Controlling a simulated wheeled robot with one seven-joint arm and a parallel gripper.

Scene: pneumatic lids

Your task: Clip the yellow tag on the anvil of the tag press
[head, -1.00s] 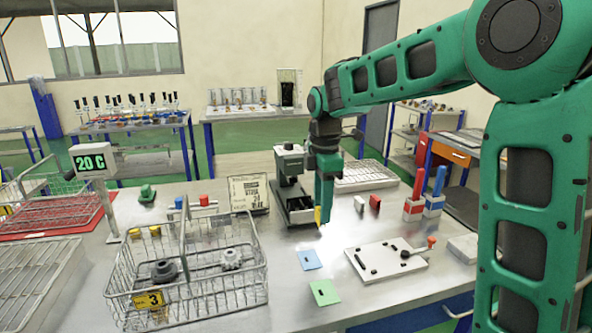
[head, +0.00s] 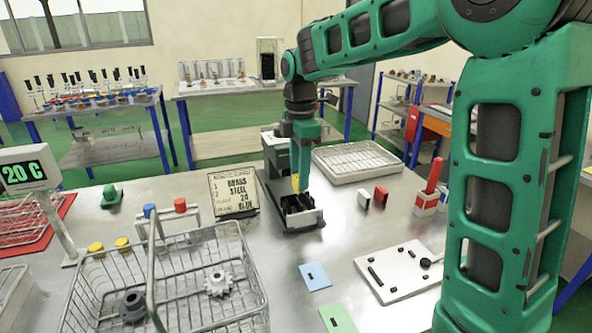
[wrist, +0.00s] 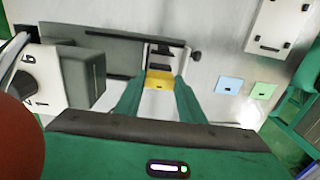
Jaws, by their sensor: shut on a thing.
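The yellow tag (head: 295,183) is held upright between the fingertips of my gripper (head: 302,184). In the wrist view the tag (wrist: 158,80) shows flat-on between the two shut fingers (wrist: 158,92). The tag press (head: 272,150) stands on the table, with its long dark base (head: 304,219) reaching toward the front. My gripper is over this base, and the tag is above its dark front part. The press also shows in the wrist view (wrist: 85,80). I cannot tell which part is the anvil, nor whether the tag touches the press.
A blue tag (head: 315,277) and a green tag (head: 338,319) lie flat in front of the press. A white board (head: 402,272) lies right of them. A wire basket (head: 165,300) with gears stands front left. A sign (head: 233,192) stands left of the press; a wire tray (head: 357,164) lies behind right.

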